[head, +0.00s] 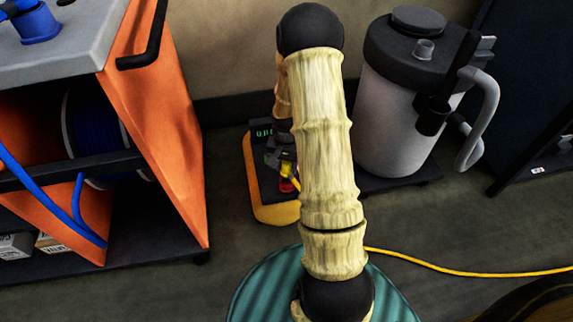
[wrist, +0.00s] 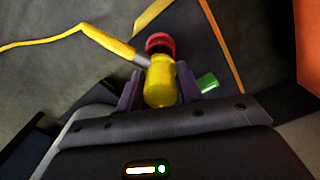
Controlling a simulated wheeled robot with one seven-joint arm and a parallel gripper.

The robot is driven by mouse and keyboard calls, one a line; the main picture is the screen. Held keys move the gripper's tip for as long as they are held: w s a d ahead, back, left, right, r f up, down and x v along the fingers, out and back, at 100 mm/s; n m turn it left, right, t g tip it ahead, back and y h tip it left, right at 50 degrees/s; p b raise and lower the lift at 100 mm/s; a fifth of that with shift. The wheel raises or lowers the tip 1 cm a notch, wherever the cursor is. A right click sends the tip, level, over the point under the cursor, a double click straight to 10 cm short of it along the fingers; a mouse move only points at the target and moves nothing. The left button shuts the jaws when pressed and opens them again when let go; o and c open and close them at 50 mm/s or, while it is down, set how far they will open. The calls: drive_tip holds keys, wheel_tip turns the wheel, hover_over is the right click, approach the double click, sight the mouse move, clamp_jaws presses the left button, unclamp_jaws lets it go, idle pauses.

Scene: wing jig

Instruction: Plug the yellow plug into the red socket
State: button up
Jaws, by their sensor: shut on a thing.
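The yellow plug (wrist: 160,82) is held between the two fingers of my gripper (wrist: 158,88) in the wrist view. The red socket (wrist: 160,43) shows directly beyond the plug's far end, in line with it. They look touching or very close; I cannot tell whether the plug is inside the socket. In the head view the yellow plug (head: 288,169) sits just above the red socket (head: 286,186) in the picture. My gripper (head: 283,160) is low by the dark, yellow-edged unit, partly hidden behind my arm.
A yellow cable (wrist: 85,28) runs left from near the plug; a cable (head: 470,272) also crosses the floor. A green piece (wrist: 207,82) is right of the fingers. An orange cart (head: 160,130) stands left, a grey canister (head: 395,115) right.

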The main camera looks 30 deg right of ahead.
drive_tip(key=shift+f+b, duration=0.5)
drive_tip(key=shift+f, duration=1.25)
idle(0.6)
drive_tip(key=o, duration=1)
drive_tip(key=shift+o, duration=0.2)
wheel_tip(320, 180, up, 18)
drive_tip(key=p, duration=0.8)
drive_tip(key=shift+f, duration=0.25)
